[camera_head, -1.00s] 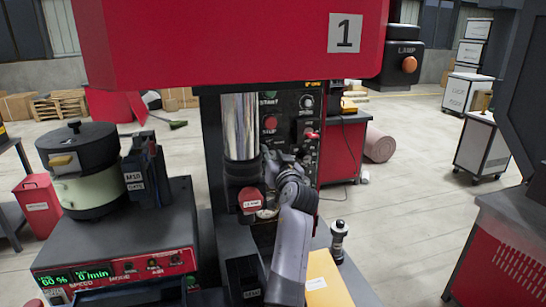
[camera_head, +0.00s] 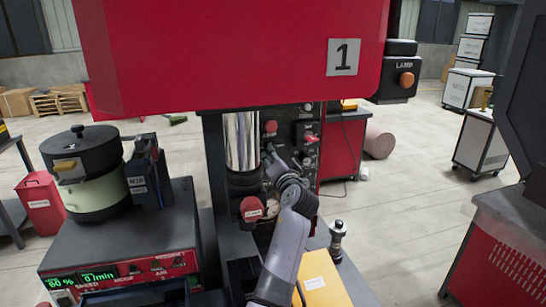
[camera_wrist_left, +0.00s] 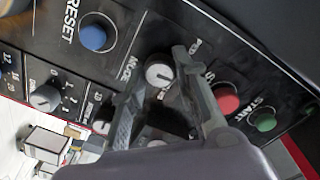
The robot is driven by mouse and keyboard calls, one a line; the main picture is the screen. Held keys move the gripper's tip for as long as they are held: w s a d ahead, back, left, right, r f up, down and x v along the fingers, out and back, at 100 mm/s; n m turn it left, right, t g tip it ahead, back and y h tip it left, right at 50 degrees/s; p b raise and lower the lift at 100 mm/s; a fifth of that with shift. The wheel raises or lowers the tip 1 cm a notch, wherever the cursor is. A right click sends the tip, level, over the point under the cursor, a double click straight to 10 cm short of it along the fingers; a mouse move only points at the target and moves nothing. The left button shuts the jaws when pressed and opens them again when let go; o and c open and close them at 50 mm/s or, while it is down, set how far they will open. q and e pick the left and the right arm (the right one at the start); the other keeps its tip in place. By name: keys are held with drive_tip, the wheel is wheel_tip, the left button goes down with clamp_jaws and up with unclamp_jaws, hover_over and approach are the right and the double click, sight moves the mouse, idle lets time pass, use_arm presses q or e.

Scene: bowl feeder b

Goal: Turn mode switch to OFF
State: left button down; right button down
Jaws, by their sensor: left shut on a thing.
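The mode switch is a round light-grey knob with a pointer line (camera_wrist_left: 159,72) on a dark control panel (camera_wrist_left: 225,55) in the left wrist view. The lettering beside it is partly covered, and I cannot read which position it points to. My left gripper (camera_wrist_left: 152,82) has one finger on each side of the knob and is shut on it. In the head view the left gripper (camera_head: 272,172) is at the panel behind the chrome column, and its fingers are mostly hidden. My right gripper is not in view.
A blue reset button (camera_wrist_left: 93,37), a red button (camera_wrist_left: 227,98) and a green start button (camera_wrist_left: 263,120) sit close around the gripper. Another grey knob (camera_wrist_left: 45,97) is at left. The chrome column (camera_head: 241,140) and red press head (camera_head: 230,55) crowd the arm.

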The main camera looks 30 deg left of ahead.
use_arm(q)
drive_tip(key=shift+r+m, duration=0.1)
drive_tip(key=shift+m, duration=0.5)
drive_tip(key=c, duration=1.2)
unclamp_jaws()
drive_tip(key=shift+c, duration=0.2)
drive_tip(key=v, duration=0.7)
drive_tip(key=shift+d, duration=0.25)
drive_tip(key=shift+s, duration=0.15)
